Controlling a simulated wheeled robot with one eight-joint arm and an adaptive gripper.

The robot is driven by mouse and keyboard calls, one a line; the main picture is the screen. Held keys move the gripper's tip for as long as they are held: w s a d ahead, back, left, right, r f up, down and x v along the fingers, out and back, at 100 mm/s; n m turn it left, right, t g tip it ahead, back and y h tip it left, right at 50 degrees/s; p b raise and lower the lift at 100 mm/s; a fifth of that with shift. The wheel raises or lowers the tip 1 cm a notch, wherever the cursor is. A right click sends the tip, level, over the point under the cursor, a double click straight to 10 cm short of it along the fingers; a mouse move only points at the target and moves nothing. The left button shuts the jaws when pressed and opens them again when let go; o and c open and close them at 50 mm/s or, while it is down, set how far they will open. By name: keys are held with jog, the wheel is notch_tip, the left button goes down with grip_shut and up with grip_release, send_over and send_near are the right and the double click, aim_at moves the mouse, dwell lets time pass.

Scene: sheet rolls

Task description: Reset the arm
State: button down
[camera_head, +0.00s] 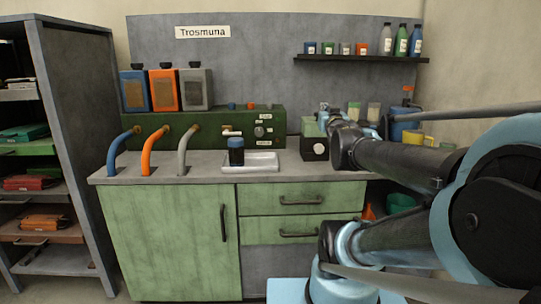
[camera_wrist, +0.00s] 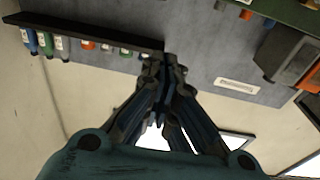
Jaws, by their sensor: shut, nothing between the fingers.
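My gripper (camera_wrist: 162,66) is shut and empty in the wrist view, its fingertips together against the grey back panel. In the camera_head view my arm reaches in from the right, over the right part of the counter. The gripper itself is hard to make out there, foreshortened near the small green and black box (camera_head: 314,145). The wrist view is turned upside down.
A dark cup (camera_head: 236,151) stands by a white tray (camera_head: 262,160) on the counter (camera_head: 215,172). Three bent pipes come from the green machine (camera_head: 205,128). A shelf (camera_head: 360,58) with bottles hangs above. A rack (camera_head: 75,120) stands left.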

jog(key=s+f+g, duration=0.3)
jog(key=f+g, duration=0.1)
jog(key=f, duration=0.5)
jog(key=s+f+g, duration=0.2)
jog(key=f+g, duration=0.2)
jog(key=f, duration=0.6)
jog(key=s+f+g, duration=0.4)
jog(key=s+f, duration=0.2)
jog(key=s, duration=0.2)
jog(key=s+f+g, duration=0.5)
jog(key=s, duration=0.3)
jog(key=shift+s+a+f, duration=0.25)
jog(key=shift+s+f, duration=0.1)
jog(key=shift+s, duration=0.05)
jog(key=shift+w, duration=0.1)
jog(key=shift+w+f, duration=0.2)
jog(key=shift+w, duration=0.15)
jog(key=c, duration=2.3)
grip_release()
